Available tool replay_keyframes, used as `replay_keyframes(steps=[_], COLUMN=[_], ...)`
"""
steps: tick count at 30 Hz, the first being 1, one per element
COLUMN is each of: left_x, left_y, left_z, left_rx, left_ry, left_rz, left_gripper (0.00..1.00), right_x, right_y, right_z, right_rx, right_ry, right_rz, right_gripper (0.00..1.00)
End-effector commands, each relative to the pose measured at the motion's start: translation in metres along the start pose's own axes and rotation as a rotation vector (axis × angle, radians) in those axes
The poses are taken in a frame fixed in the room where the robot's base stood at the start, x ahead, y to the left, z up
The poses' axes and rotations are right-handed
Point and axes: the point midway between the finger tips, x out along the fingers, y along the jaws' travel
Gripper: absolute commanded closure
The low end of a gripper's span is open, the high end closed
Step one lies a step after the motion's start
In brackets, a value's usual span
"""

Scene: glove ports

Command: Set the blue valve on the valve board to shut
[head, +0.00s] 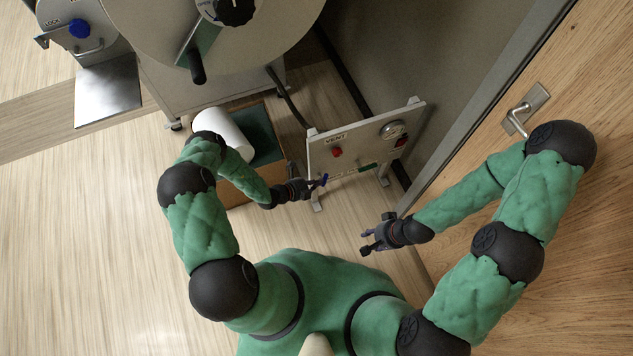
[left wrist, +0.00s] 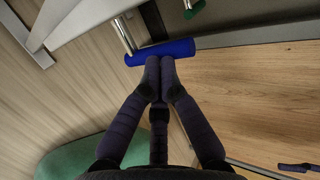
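The valve board (head: 350,150) is a pale upright panel on feet, right of centre in the head view. The blue valve (head: 320,182) has a bar handle at the board's lower left. In the left wrist view the blue handle (left wrist: 178,49) lies nearly level across the picture, on a metal stem. My left gripper (head: 310,186) is at this handle. Its fingertips are together and overlap the handle's near side in the left wrist view (left wrist: 160,68); contact is not certain. My right gripper (head: 368,241) is open and empty, right of and below the board.
A green handle (head: 368,167) sits beside the blue valve. The board also bears red knobs (head: 337,152) and a gauge (head: 393,130). A box with a white roll (head: 222,130) stands left of the board. A wooden door (head: 560,100) is at the right.

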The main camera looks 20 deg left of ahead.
Motion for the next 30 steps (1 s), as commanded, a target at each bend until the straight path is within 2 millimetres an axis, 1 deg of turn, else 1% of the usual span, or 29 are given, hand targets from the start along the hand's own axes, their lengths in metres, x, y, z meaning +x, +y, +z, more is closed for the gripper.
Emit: replay_keyframes(steps=[11, 17, 30], left_x=[0.002, 0.005, 0.018], left_y=[-0.005, -0.008, -0.019], left_z=[0.000, -0.002, -0.005], left_rx=[0.013, 0.013, 0.013], left_ry=[-0.005, -0.004, -0.004], left_rz=[0.062, 0.061, 0.061], left_gripper=[1.00, 1.00, 1.00], right_x=[-0.008, -0.013, -0.015], right_y=[-0.003, -0.005, -0.005], right_z=[0.000, 0.001, 0.001], right_rx=[0.000, 0.000, 0.000], right_ry=[0.000, 0.000, 0.000], right_rz=[0.000, 0.000, 0.000], right_gripper=[0.60, 0.60, 0.60])
